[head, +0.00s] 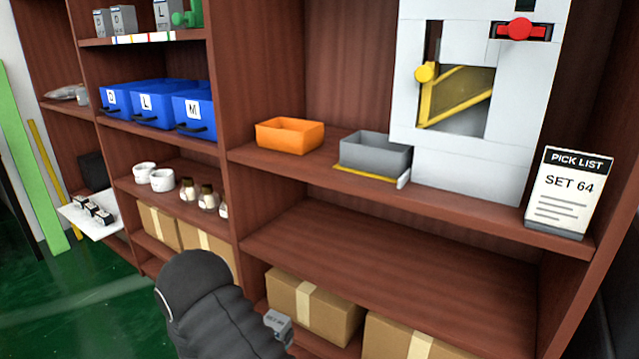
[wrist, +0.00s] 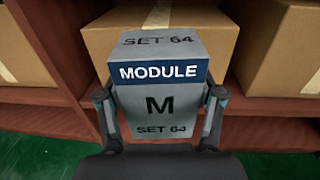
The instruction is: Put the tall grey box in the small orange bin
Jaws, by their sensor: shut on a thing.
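My gripper (wrist: 160,112) is shut on a grey box (wrist: 160,122), with one finger on each side of it. The box has a dark blue "MODULE" band, a large "M" and "SET 64" on its front and top. In the head view a part of the grey box (head: 279,325) shows past my arm, low in front of the bottom shelf; my gripper's fingers are hidden there. The small orange bin (head: 290,136) stands on the middle shelf, up from the box in the picture, and looks empty from this angle.
A grey bin (head: 375,153) with a yellow strip stands right of the orange bin. A white machine panel (head: 455,150) and a pick list sign (head: 563,192) are further right. Blue bins (head: 157,105) are left. Cardboard boxes (head: 312,305) fill the bottom shelf; the shelf above is bare.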

